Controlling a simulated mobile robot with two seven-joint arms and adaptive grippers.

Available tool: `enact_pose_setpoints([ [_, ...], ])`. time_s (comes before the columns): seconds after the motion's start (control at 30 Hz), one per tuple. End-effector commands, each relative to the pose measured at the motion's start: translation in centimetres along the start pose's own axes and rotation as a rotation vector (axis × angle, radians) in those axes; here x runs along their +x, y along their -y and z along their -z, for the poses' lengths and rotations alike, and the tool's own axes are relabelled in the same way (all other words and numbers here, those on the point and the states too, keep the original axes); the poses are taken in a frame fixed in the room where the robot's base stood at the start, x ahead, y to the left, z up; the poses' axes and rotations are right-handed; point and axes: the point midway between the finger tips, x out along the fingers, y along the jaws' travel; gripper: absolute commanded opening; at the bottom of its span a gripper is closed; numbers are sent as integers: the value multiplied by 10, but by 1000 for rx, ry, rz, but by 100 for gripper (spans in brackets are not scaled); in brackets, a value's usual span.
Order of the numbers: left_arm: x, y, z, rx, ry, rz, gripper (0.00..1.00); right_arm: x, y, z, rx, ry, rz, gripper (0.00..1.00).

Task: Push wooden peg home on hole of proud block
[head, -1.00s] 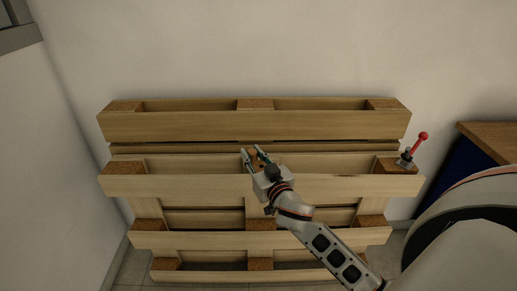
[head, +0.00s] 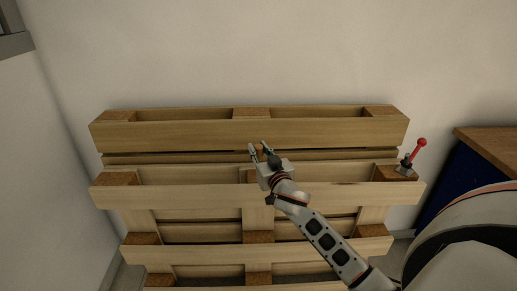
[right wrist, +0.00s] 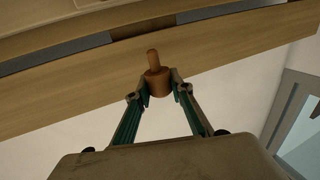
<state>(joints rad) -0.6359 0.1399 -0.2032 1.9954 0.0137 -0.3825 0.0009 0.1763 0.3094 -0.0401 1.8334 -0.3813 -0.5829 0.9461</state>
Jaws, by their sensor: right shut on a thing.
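A stepped brown wooden peg (right wrist: 157,80), a thick round body with a thinner pin, is held between the fingertips of my right gripper (right wrist: 158,88) in the right wrist view. Its pin points toward the pallet's planks. In the head view my right gripper (head: 259,151) is over the pallet's middle, in front of the upper plank. A darker wood block (right wrist: 143,27) sits between planks in the wrist view, apart from the peg. I cannot tell which block is the proud one, and no hole is visible. My left gripper is not in view.
The wooden pallet (head: 180,135) stands before a pale wall, with open gaps between its planks. A red-knobbed lever (head: 421,143) is at its right edge. A blue cabinet with a wooden top (head: 490,143) stands at the right.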

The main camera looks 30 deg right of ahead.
Motion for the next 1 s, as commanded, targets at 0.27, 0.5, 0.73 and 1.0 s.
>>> enact_pose_setpoints([
  [0.27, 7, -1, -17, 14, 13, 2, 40, 0, 0, -34, 0, 8, 0, 0],
  [0.5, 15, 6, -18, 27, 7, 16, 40, -1, 0, -55, -1, 7, 0, 0],
  [0.73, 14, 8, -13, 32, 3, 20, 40, 0, 0, -48, -1, 1, 0, 0],
  [1.0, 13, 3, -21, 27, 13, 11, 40, 0, 0, -54, -1, 3, 0, 0],
])
